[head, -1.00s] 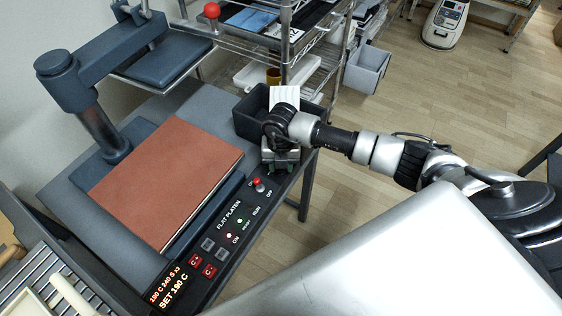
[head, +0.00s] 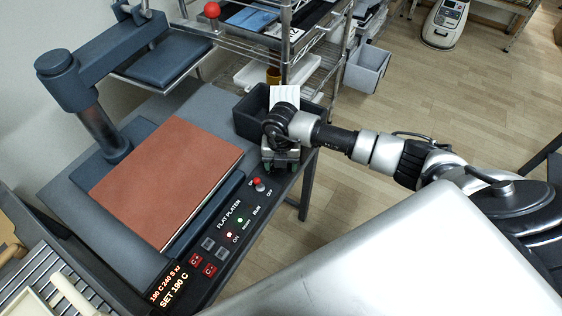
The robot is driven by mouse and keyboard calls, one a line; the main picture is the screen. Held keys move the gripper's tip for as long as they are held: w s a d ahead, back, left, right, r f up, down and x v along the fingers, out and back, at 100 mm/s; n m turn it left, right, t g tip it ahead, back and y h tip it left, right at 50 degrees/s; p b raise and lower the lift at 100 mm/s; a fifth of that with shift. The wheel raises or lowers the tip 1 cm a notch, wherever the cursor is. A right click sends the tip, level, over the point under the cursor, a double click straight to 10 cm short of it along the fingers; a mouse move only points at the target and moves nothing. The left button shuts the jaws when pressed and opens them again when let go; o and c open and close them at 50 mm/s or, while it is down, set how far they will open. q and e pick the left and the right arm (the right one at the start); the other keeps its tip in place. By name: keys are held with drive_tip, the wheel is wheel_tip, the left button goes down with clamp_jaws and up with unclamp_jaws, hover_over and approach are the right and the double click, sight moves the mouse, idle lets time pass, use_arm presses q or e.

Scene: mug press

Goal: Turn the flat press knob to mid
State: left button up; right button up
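The flat press has a dark control panel (head: 215,247) along its front edge, marked FLAT PLATEN, with a lit SET 190 C display (head: 170,288). A red-tipped ON/OFF toggle (head: 257,182) stands near the panel's far end. My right gripper (head: 281,168) points down over the far end of the panel, just beyond the toggle. No knob can be made out; that end of the panel is covered by the gripper and wrist. Whether the fingers are open or shut, or touch anything, is hidden. My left gripper is not in view.
A brown platen pad (head: 165,180) lies on the press bed, with the upper press arm (head: 110,62) swung up behind it. A black bin (head: 250,118) sits close behind my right gripper. A wire shelf (head: 290,50) stands behind. The floor at right is open.

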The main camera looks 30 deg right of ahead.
wheel_tip(320, 180, up, 11)
idle(0.5)
drive_tip(key=shift+f, duration=0.1)
